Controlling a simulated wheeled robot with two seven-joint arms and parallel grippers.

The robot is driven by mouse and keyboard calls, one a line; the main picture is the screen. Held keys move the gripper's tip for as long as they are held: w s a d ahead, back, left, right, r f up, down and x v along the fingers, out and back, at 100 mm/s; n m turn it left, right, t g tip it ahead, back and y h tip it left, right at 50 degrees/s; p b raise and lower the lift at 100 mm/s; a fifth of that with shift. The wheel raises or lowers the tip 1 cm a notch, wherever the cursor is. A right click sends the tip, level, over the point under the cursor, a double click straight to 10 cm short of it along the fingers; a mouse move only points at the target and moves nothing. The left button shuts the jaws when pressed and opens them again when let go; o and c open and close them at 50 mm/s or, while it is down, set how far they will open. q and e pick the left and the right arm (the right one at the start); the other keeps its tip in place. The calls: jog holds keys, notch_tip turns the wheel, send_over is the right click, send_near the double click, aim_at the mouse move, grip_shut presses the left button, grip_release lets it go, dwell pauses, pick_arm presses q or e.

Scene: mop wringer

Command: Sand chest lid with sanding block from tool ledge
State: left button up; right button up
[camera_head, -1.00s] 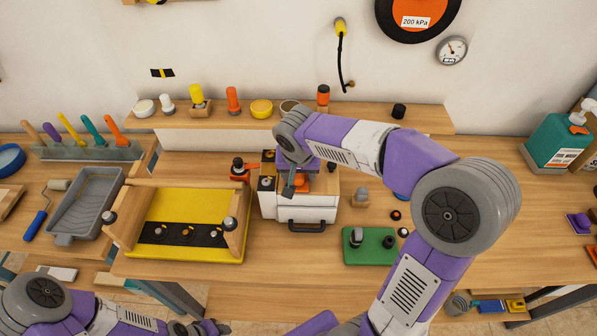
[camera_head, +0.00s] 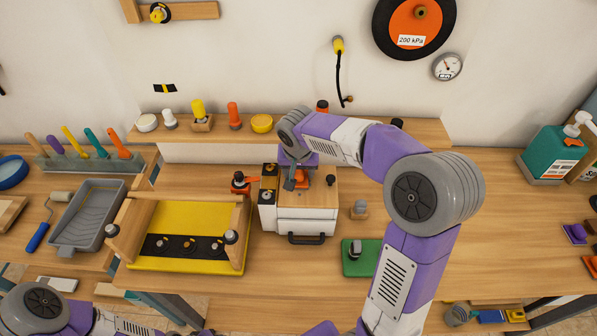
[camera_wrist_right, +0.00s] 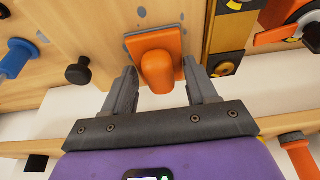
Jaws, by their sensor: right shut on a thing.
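The chest (camera_head: 300,222) is a white box with a wooden lid (camera_head: 318,198) and a dark front handle, standing mid-bench. Grey spots show on the lid (camera_wrist_right: 95,20) in the wrist view. The orange sanding block (camera_head: 302,177) lies on the lid, partly hidden by my right gripper (camera_head: 289,183). In the wrist view the block's orange knob (camera_wrist_right: 158,70) sits between the fingers of my right gripper (camera_wrist_right: 160,85), which is shut on it. My left arm shows at the lower left of the head view, but its gripper cannot be seen.
The tool ledge (camera_head: 365,133) behind the chest carries several pots and knobs. A yellow tray (camera_head: 185,208) with wooden sides stands left of the chest. A red-and-black clamp (camera_head: 240,183) is close to its left side. A green plate (camera_head: 358,268) lies front right. Bench to the right is mostly clear.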

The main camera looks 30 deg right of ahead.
aim_at(298, 193)
jog(key=shift+w+d+p, duration=0.3)
jog(key=shift+w+d, duration=0.05)
jog(key=shift+w, duration=0.2)
jog(key=shift+w+d+p, duration=0.25)
jog(key=shift+w+d, duration=0.1)
jog(key=shift+w, duration=0.2)
jog(key=shift+s, duration=0.1)
jog(key=shift+s+a+f+b, duration=0.1)
jog(key=shift+s+a+b, duration=0.45)
jog(key=shift+s+b, duration=0.25)
jog(key=shift+s+a+b, duration=0.45)
jog(key=shift+s+a, duration=0.1)
jog(key=shift+s, duration=0.35)
jog(key=shift+s+a+b, duration=0.5)
jog(key=shift+s+a, duration=0.05)
jog(key=shift+s, duration=0.3)
jog(key=shift+s+a+b, duration=0.45)
jog(key=shift+s+a, duration=0.1)
jog(key=shift+s, duration=0.35)
notch_tip(298, 193, up, 7)
jog(key=p, duration=0.5)
